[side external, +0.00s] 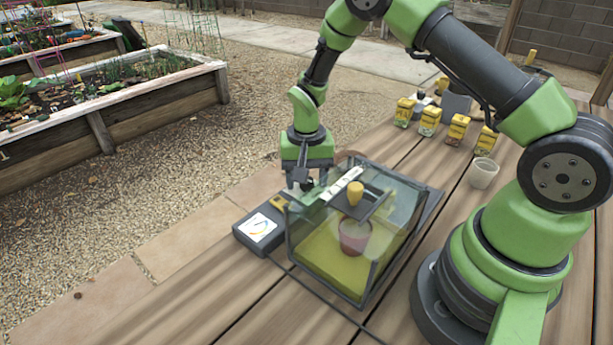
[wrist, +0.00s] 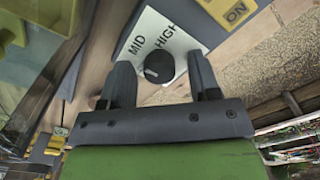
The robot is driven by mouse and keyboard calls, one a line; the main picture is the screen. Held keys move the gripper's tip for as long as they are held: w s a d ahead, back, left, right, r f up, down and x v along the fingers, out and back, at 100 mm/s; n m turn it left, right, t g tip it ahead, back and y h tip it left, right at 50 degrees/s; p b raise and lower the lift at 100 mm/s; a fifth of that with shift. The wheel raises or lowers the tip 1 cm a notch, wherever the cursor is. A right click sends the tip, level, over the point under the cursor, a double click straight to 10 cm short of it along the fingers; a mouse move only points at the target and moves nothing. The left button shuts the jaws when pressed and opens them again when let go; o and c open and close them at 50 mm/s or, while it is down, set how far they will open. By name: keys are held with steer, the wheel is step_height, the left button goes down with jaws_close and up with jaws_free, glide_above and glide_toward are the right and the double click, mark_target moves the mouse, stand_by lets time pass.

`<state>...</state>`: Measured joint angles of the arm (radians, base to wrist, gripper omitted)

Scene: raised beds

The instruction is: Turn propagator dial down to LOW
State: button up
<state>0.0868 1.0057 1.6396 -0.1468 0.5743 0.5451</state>
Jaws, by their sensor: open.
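In the wrist view the dial is a round dark knob (wrist: 158,67) on a white plate (wrist: 172,32) printed MID and HIGH. No LOW mark is visible. My gripper (wrist: 162,76) is open, with one finger on each side of the knob. I cannot tell whether the fingers touch it or exactly where its pointer sits. In the side view my gripper (side external: 305,183) points down at the far left corner of the clear propagator (side external: 328,268). The propagator and gripper hide the knob there.
A yellow lid knob (side external: 355,193) stands on the propagator; a pot (side external: 354,235) is inside. Yellow packets (side external: 428,121) and a cup (side external: 482,173) stand behind. A yellow ON label (wrist: 238,12) lies beyond the dial.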

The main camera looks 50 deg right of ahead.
steer(key=shift+r, duration=0.1)
step_height(320, 180, up, 10)
stand_by(0.4)
